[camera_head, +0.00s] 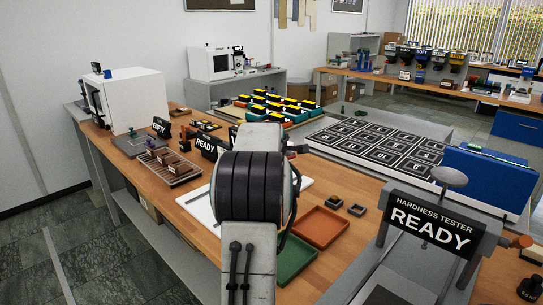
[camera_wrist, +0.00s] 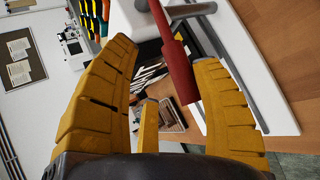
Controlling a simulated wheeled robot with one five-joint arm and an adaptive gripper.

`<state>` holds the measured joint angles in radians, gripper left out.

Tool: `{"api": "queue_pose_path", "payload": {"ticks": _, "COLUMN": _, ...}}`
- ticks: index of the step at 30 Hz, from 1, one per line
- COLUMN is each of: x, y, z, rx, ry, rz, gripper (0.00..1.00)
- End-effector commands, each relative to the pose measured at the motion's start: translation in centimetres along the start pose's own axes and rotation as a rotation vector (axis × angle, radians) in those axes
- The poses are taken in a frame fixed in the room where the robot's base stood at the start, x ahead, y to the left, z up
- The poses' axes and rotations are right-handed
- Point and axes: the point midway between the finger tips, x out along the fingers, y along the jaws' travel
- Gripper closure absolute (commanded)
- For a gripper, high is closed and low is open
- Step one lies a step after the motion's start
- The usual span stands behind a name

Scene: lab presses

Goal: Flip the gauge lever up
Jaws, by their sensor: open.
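A red lever (camera_wrist: 180,72) shows in the wrist view, a thin rod widening into a thicker grip. I take it to be the gauge lever. It belongs with a white-based stand (camera_wrist: 255,60) with grey bars. My gripper (camera_wrist: 164,54) is open, with its yellow fingers either side of the red lever. The lever is nearer the right finger; I cannot tell whether they touch. In the head view my arm hides the gripper, the lever and most of the stand; part of a white base (camera_head: 198,207) shows left of my arm.
The wooden bench holds a rack with brown blocks (camera_head: 172,166), a green tray (camera_head: 296,262), an orange tray (camera_head: 320,227) and small dark square pieces (camera_head: 334,202). A hardness tester sign reading READY (camera_head: 432,225) stands at front right. A numbered board (camera_head: 380,143) lies behind.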

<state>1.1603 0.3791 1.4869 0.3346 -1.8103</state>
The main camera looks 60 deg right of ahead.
Motion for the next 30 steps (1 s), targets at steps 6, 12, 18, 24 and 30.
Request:
{"api": "queue_pose_path", "payload": {"ticks": 6, "x": -0.1, "y": 0.1, "z": 0.1, "rx": 0.0, "ry": -0.001, "rz": 0.002, "gripper": 0.42}}
{"api": "queue_pose_path", "payload": {"ticks": 12, "x": -1.2, "y": 0.2, "z": 0.1, "rx": 0.0, "ry": -0.001, "rz": 0.004, "gripper": 0.42}}
{"api": "queue_pose_path", "payload": {"ticks": 18, "x": -4.3, "y": 0.1, "z": 0.1, "rx": 0.0, "ry": -0.001, "rz": 0.004, "gripper": 0.42}}
{"api": "queue_pose_path", "payload": {"ticks": 24, "x": -7.7, "y": 0.1, "z": 0.0, "rx": 0.0, "ry": -0.001, "rz": 0.004, "gripper": 0.42}}
{"api": "queue_pose_path", "payload": {"ticks": 30, "x": -10.3, "y": 0.1, "z": 0.0, "rx": 0.0, "ry": -0.001, "rz": 0.002, "gripper": 0.42}}
